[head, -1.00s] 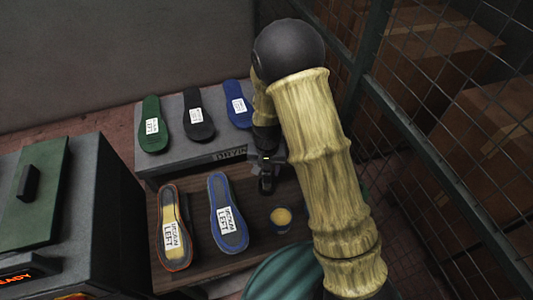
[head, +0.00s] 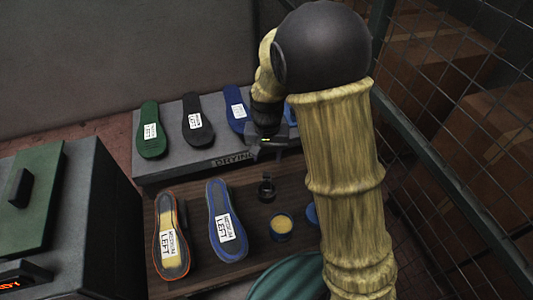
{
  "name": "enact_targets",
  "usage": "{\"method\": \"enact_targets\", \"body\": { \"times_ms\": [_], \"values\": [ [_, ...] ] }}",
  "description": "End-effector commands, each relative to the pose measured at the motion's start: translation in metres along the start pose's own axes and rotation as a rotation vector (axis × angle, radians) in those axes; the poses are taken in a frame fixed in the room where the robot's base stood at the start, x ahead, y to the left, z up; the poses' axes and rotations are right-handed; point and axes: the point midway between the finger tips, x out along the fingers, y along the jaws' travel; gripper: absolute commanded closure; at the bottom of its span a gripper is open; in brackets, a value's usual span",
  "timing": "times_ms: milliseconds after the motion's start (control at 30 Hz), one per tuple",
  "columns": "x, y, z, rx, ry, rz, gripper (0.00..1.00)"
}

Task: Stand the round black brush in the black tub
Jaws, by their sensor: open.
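A small dark round piece (head: 266,190) stands on the brown wooden bench, right of the blue sole. It looks like the black tub with a dark upright part at its top, but I cannot clearly separate brush from tub at this size. My gripper (head: 267,154) is open and empty. It is above and behind that dark piece, apart from it, near the front edge of the grey drying rack.
A blue tub with yellow contents (head: 281,226) stands in front of the dark piece; another blue thing (head: 312,214) is partly hidden by my arm. Two soles (head: 227,222) lie left. The grey rack (head: 180,172) holds several soles. A wire fence (head: 450,90) bounds the right.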

Motion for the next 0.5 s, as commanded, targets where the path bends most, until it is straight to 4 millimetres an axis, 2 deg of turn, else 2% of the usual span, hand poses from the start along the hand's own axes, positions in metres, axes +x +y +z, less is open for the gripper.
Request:
{"method": "enact_targets", "body": {
  "times_ms": [400,500],
  "values": [
    [0.0003,0.0004,0.0002,0.0,0.0,0.0,0.53],
    [-0.0027,0.0072,0.0023,0.001,0.005,-0.004,0.53]
  ]
}}
